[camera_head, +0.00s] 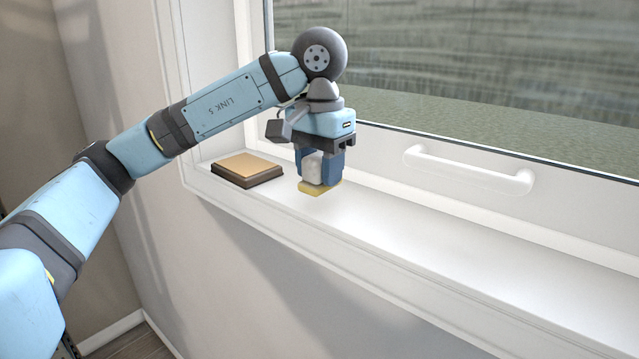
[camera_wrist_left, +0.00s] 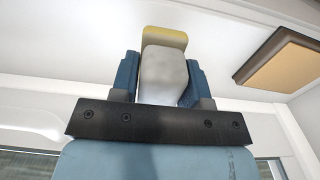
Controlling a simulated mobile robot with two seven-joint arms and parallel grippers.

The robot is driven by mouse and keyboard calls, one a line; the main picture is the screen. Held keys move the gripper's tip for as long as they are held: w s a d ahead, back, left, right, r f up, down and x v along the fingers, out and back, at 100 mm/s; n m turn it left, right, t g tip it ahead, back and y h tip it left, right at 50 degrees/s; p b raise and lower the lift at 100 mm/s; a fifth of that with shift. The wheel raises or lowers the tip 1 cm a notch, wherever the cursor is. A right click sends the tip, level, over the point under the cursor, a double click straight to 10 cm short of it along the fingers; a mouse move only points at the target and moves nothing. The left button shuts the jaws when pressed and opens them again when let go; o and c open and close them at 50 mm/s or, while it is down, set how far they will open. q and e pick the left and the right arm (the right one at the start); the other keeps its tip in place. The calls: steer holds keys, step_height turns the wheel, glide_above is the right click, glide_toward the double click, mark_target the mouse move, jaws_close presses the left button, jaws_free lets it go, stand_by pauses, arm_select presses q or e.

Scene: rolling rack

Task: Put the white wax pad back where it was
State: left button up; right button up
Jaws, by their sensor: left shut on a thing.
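My left gripper (camera_head: 321,168) points down over the window sill, with its blue fingers shut on a whitish block with a yellow bottom layer, the white wax pad (camera_head: 313,168). In the left wrist view the whitish block (camera_wrist_left: 164,75) sits between the two fingers, and its yellow part (camera_wrist_left: 165,37) sticks out beyond the fingertips. The yellow bottom is close to the sill; I cannot tell whether it touches. My right gripper is in neither view.
A dark brown block with a tan top (camera_head: 248,169) lies on the white sill (camera_head: 420,228), left of my gripper; it also shows in the left wrist view (camera_wrist_left: 280,58). A white window handle (camera_head: 468,172) sticks out at the right. The sill's right part is clear.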

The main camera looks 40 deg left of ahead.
mark_target(319, 184)
arm_select(q)
step_height(319, 184, down, 3)
steer(key=shift+r, duration=0.15)
steer(key=shift+f, duration=0.2)
steer(key=o, duration=0.8)
steer(key=shift+r, duration=0.25)
step_height(319, 184, up, 12)
steer(key=shift+p, duration=0.5)
steer(key=shift+f, duration=0.1)
